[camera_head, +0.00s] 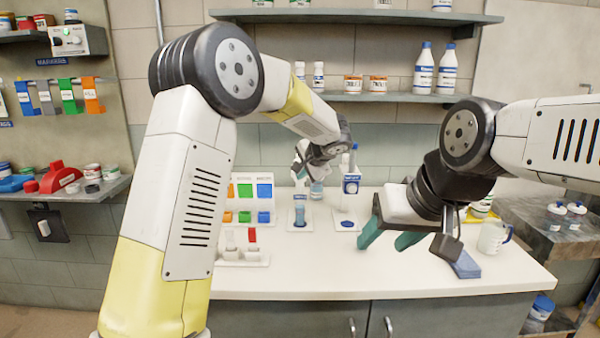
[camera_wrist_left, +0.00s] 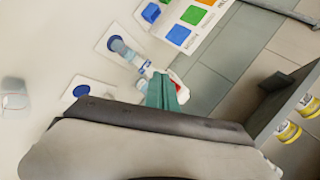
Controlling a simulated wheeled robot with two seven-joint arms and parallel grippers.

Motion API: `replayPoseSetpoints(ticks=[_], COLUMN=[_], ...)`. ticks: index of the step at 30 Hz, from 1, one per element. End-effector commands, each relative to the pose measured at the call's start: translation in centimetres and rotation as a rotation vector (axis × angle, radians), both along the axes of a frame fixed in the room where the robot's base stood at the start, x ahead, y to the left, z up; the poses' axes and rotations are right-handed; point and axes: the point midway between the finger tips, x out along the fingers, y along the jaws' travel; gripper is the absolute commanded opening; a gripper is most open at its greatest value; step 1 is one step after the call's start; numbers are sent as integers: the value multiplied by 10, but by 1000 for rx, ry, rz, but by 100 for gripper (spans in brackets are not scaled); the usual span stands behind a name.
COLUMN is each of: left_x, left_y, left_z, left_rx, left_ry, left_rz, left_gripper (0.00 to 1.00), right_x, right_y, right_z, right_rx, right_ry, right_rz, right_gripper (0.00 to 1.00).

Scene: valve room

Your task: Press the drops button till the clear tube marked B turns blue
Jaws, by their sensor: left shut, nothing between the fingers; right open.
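A clear tube with blue in its lower part (camera_head: 300,214) stands upright on a white plate at the counter's middle. It also shows in the left wrist view (camera_wrist_left: 120,47); I cannot read a B on it. A white bottle with a blue label (camera_head: 351,184) stands to its right. I cannot make out the drops button. My left gripper (camera_wrist_left: 164,92) is shut and empty, its teal fingertips close to white and blue bottle-like parts (camera_wrist_left: 147,69); contact cannot be told. My right gripper (camera_head: 389,240) is open and empty above the counter's right part.
A white plate with a blue disc (camera_head: 346,224) lies right of the tube. A colour chart (camera_head: 252,189) stands behind a small white rack (camera_head: 241,256) at left. A blue sponge-like block (camera_head: 466,265) and a white mug (camera_head: 492,237) sit at right. The counter's front (camera_head: 330,275) is clear.

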Motion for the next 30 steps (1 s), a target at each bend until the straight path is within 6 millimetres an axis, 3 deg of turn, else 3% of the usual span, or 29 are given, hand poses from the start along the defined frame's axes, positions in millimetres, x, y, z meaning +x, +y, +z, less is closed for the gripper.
replayPoseSetpoints(ticks=[30], left_x=[10], left_y=[0], left_z=[0], left_rx=[0], left_ry=[0], left_rz=[0], left_gripper=[0], right_x=[0], right_y=[0], right_z=[0], right_rx=[0], right_ry=[0], right_rz=[0], right_gripper=[53])
